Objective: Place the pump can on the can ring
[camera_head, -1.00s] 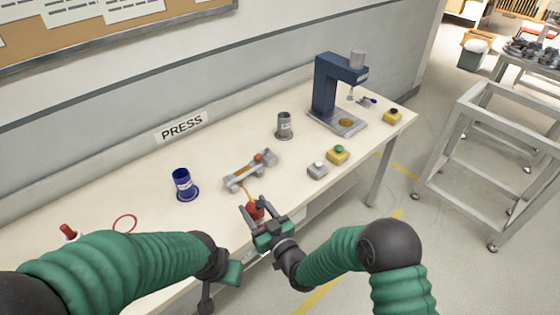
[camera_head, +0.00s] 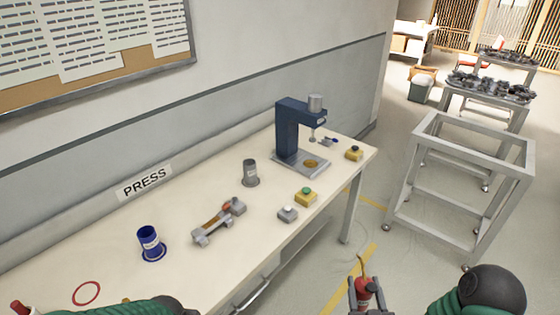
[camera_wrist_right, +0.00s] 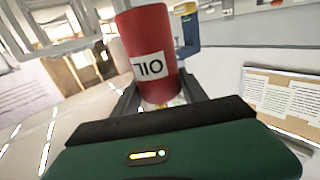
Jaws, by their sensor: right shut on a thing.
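The pump can (camera_head: 362,293) is red with a thin bent spout. My right gripper (camera_head: 364,282) is shut on it, over the floor in front of the table's front edge. In the right wrist view the can (camera_wrist_right: 150,62) stands between the fingers with an OIL label that reads upside down. A red ring outline (camera_head: 87,282), which looks like the can ring, lies flat at the table's left end, empty and well left of the can. My left arm shows at the bottom left; its gripper is outside the picture.
A red-tipped item (camera_head: 19,307) is at the lower left corner. A metal frame cart (camera_head: 465,185) stands right.

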